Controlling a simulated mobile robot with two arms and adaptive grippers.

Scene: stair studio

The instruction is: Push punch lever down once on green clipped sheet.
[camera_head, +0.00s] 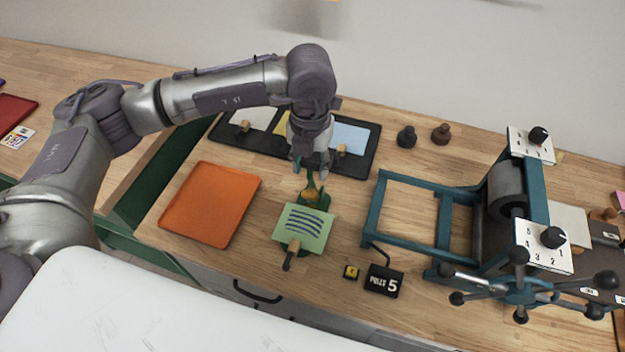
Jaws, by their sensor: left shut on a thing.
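The green sheet (303,229) lies on the wooden bench with dark blue wavy lines on it. A wooden clip (290,256) grips its front edge. The punch (313,197), green with a brass-coloured part, stands at the sheet's back edge. Its green lever rises toward my left gripper (311,170), which comes down from above. The fingers are shut around the top of the lever, and they partly hide it. Whether the lever is pressed down is hard to tell. My right gripper is not in view.
An orange tray (211,204) lies left of the sheet. A black tray (368,161) with clipped sheets is behind. A teal press (445,215) with a roller and knobbed wheel stands to the right.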

